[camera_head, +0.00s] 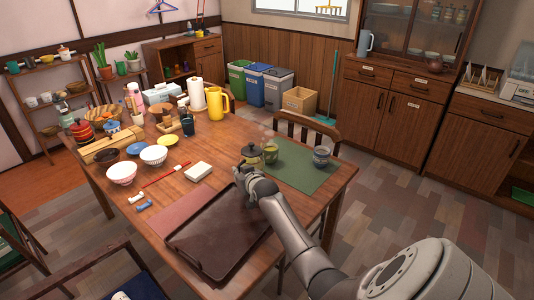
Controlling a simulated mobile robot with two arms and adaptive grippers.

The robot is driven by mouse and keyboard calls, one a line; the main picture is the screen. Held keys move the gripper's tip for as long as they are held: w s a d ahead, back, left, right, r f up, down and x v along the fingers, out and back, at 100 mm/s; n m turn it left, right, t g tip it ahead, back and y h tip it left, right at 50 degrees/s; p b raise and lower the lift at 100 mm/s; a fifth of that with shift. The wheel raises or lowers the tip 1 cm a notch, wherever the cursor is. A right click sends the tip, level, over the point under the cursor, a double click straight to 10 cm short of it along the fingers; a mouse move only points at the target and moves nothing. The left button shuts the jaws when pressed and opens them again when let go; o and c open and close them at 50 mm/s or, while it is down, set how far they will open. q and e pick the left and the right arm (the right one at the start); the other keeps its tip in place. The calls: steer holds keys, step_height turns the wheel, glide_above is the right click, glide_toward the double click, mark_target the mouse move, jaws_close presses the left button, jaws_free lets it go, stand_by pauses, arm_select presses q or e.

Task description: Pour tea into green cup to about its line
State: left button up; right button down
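A small olive-brown teapot (252,154) with a lid is at the left edge of the green mat (303,172) on the table. Faint steam shows above it. The green cup (271,153) stands on the mat just right of the teapot. A blue-grey cup (321,157) stands farther right on the mat. The cup's line and the tea level are too small to tell. My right gripper (241,172) is at the near side of the teapot, close to or touching it. Its fingers are too small and hidden to show whether they hold the teapot. My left gripper is not in view.
A dark tray (218,238) lies at the table's near edge, under my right arm. A white block (198,171), bowls (122,172) and a yellow pitcher (217,103) are to the left and behind. A chair (306,130) stands at the far side of the table.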

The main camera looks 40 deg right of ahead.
steer(key=shift+r, duration=0.1)
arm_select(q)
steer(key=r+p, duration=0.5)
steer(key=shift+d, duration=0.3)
arm_select(e)
step_height(320, 180, up, 5)
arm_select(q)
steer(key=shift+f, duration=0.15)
arm_select(e)
steer(key=shift+w, duration=0.1)
